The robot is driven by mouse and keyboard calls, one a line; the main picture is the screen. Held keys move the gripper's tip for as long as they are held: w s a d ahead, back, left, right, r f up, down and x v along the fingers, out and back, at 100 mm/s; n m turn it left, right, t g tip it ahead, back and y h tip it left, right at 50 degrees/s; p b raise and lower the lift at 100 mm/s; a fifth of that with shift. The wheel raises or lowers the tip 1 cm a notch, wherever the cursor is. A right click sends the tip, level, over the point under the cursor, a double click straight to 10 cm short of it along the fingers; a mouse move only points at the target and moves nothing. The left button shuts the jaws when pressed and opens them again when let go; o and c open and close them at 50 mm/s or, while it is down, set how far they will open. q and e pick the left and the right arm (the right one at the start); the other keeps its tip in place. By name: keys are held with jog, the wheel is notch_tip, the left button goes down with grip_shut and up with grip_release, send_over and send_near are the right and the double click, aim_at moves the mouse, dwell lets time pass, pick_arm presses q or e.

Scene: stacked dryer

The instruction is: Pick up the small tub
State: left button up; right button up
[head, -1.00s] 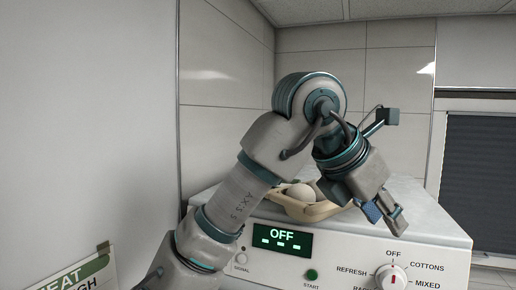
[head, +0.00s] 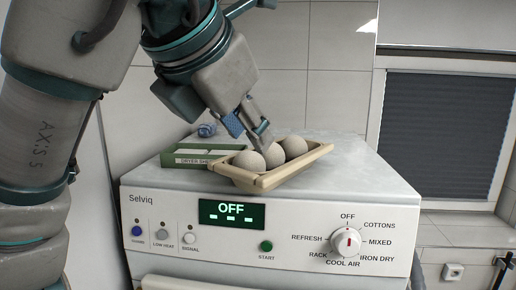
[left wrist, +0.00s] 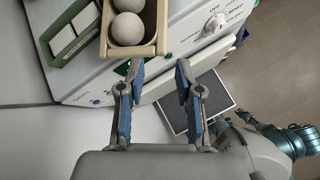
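The small tub (head: 292,173) is a beige, shallow, tapered tray holding several pale round balls (head: 274,155). It sits on the dryer's white top near the front edge. In the left wrist view the tub (left wrist: 133,51) is at the top, left of centre, with two balls visible. My left gripper (head: 256,137) is above the tub in the head view, its fingers pointing down toward the balls. In the left wrist view my left gripper (left wrist: 160,66) is open, with nothing between its fingers. One fingertip appears close to the tub's near end; contact cannot be told. My right gripper is not seen.
A green box (head: 190,157) with white contents lies left of the tub. A small blue coiled thing (head: 206,130) is behind it. The dryer's front panel (head: 165,212) has a dial (head: 346,242) and buttons. The dryer top right of the tub is clear.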

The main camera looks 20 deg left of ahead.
aim_at(281, 178)
pick_arm(q)
jog(key=x, duration=1.6)
jog(key=shift+w+d+f, duration=0.2)
jog(key=shift+w, duration=0.15)
jog(key=shift+d, duration=0.2)
grip_shut()
